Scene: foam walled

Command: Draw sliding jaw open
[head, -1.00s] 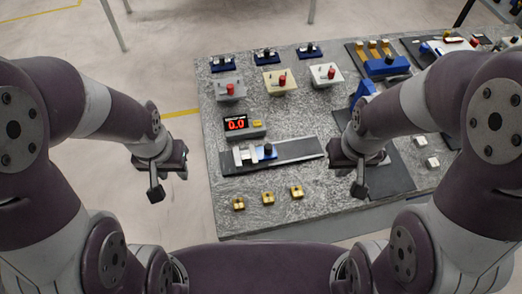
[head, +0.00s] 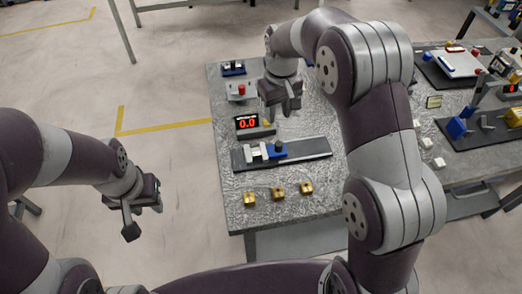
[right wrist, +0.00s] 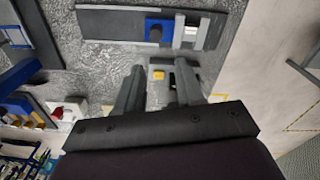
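The sliding jaw (head: 277,152) is a blue block with a black knob on top. It sits on a dark base plate (head: 312,149) close to pale grey and white jaw blocks (head: 257,153). In the right wrist view the blue jaw (right wrist: 153,33) shows near the top, beside the pale blocks (right wrist: 188,33). My right gripper (head: 283,112) is over the table behind the plate, near the red display. Its fingers (right wrist: 157,88) are apart and empty, away from the jaw. My left gripper (head: 145,218) hangs left of the table, fingers apart and empty.
The display box (head: 250,125) reads 0.0 and stands just behind the plate. Several brass blocks (head: 278,190) lie in front of it. A block with a red button (head: 241,90) stands farther back. More fixtures (head: 470,125) are on the right side.

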